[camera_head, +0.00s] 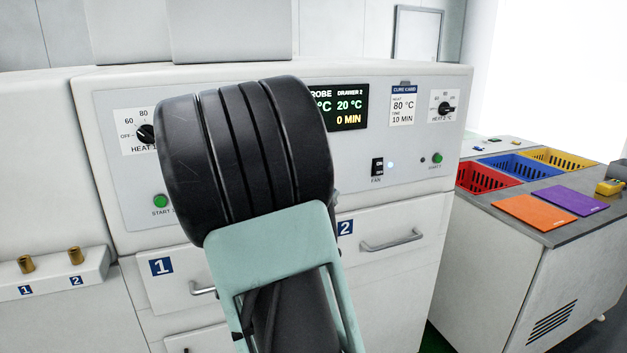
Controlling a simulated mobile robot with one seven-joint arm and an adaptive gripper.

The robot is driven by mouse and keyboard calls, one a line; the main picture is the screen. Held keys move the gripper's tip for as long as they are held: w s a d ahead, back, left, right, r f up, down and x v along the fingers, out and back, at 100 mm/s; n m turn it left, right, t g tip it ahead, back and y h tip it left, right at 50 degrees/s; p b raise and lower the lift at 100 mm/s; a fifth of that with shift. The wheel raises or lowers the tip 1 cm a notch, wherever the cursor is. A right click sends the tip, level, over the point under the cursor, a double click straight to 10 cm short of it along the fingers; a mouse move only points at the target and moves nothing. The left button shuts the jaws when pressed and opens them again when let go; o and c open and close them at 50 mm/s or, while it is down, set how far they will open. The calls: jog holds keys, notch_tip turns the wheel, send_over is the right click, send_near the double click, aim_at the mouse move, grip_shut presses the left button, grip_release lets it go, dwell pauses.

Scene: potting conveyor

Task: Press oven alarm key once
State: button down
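The oven's control panel (235,90) faces me, tilted slightly in the picture. My arm's thick black ribbed part and teal link stand in front of its middle and hide part of it. No key that I can read as an alarm key shows; the part of the panel behind my arm is hidden. The display (350,107) reads 20 °C and 0 MIN for drawer 2. A black fan rocker switch (377,167) and a green start 2 button (437,158) show to the right. A green start button (160,201) shows at left. My gripper's fingers are not visible.
Heat knobs sit at left (147,134) and right (446,107). Drawer 2's handle (392,240) sticks out below the panel. At right, a counter (560,232) carries red, blue and yellow baskets and orange and purple mats. Two brass fittings (76,256) stand on a ledge at lower left.

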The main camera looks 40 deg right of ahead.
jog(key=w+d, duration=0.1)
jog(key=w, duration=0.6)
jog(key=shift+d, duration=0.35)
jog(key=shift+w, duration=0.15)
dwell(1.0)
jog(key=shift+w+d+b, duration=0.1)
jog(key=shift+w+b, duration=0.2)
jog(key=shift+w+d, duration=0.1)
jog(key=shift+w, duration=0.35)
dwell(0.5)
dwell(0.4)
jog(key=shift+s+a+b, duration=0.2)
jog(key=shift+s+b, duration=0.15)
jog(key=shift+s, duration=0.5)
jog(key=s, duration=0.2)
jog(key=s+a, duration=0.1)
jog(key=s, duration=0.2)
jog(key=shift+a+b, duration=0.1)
jog(key=shift+b, duration=0.25)
